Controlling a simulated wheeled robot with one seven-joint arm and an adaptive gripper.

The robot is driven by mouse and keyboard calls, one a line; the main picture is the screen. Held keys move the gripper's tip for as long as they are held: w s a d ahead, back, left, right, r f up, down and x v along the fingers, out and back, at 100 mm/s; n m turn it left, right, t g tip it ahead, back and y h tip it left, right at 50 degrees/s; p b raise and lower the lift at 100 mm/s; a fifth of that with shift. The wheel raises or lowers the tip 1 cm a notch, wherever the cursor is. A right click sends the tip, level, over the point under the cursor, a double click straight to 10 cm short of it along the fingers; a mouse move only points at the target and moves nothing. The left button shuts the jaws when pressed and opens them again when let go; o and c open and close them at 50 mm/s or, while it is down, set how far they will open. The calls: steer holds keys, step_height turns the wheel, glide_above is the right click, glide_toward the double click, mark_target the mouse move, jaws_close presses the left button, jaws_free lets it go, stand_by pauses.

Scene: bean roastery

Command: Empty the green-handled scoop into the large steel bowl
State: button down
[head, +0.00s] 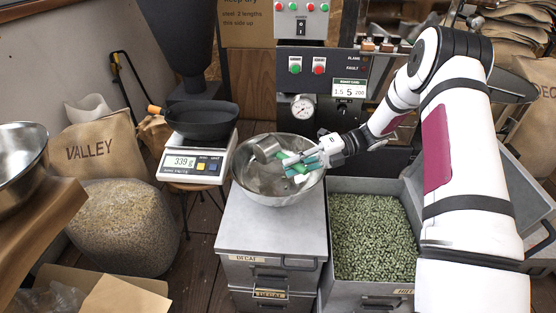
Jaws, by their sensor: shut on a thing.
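A steel bowl (243,178) stands on top of the grey DECAT drawer cabinet near the middle of the head view. My gripper (309,162) reaches in from the right, over the bowl's right side. It is shut on the green handle of the scoop (266,148). The scoop's grey metal cup hangs over the back middle of the bowl and looks tilted. I cannot make out beans in the cup or in the bowl. My fingers hide part of the handle. Whether the scoop touches the bowl cannot be told.
Another steel bowl (14,165) is cut off at the left edge on a wooden counter (42,215). A scale (190,168) with a black pan stands behind left. A bin of green beans (370,235) sits right of the cabinet (270,232). A roaster panel (320,85) rises behind.

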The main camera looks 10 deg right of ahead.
steer(key=shift+w+d+m+y, duration=0.15)
steer(key=shift+d+m+y, duration=0.2)
steer(key=shift+y, duration=0.55)
stand_by(0.8)
steer(key=shift+w+d+r+m+y, duration=0.2)
steer(key=shift+r+m+y, duration=0.15)
steer(key=shift+r+y, duration=0.35)
steer(key=shift+w+d+r+m+y, duration=0.1)
steer(key=shift+d+r+m+y, duration=0.15)
steer(key=shift+r+y, duration=0.4)
stand_by(1.9)
steer(key=shift+a+f, duration=0.1)
steer(key=shift+f, duration=0.05)
